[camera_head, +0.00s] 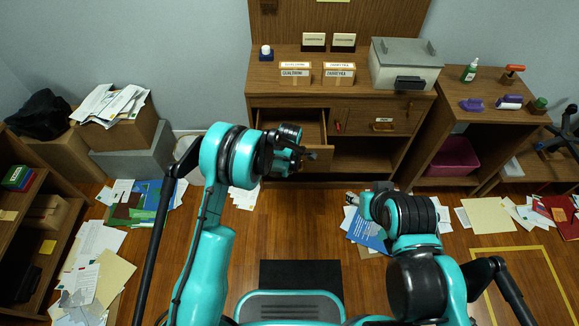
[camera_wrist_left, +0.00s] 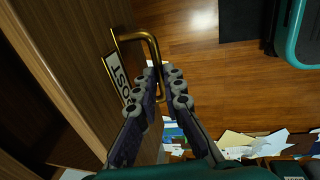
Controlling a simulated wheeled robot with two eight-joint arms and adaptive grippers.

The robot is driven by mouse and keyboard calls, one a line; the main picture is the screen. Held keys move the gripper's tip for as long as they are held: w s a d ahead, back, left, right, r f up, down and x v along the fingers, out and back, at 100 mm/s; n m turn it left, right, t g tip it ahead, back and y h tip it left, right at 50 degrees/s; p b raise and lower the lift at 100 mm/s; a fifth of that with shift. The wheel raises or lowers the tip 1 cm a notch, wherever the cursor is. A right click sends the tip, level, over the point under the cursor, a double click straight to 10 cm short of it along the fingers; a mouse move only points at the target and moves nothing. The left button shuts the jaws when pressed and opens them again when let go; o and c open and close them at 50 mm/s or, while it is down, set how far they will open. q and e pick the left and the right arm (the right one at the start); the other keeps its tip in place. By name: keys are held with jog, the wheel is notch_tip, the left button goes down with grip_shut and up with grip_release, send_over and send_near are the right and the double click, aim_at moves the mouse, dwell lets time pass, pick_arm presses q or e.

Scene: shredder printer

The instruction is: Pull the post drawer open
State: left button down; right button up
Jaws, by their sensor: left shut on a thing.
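The post drawer (camera_head: 309,130) is in the left part of the wooden desk and stands partly out, its inside showing from above. In the left wrist view its wooden front carries a label reading POST (camera_wrist_left: 118,78) and a brass handle (camera_wrist_left: 136,36). My left gripper (camera_wrist_left: 163,75) is shut on this handle, with the bar between its fingers. In the head view my left gripper (camera_head: 297,152) is at the drawer front and hides part of it. My right gripper (camera_head: 352,198) is low in front of the desk, away from the drawer; its fingers are too small to read.
A second drawer (camera_head: 382,121) with a label sits shut to the right. A grey shredder-like box (camera_head: 404,65) and labelled boxes (camera_head: 295,72) stand on the desk. Papers (camera_head: 100,240) lie on the floor at both sides. The floor before the desk is mostly clear.

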pick_arm(q)
jog(key=c, duration=1.6)
grip_release()
notch_tip(320, 180, up, 12)
jog(key=s, duration=0.2)
jog(key=shift+s+f, duration=0.15)
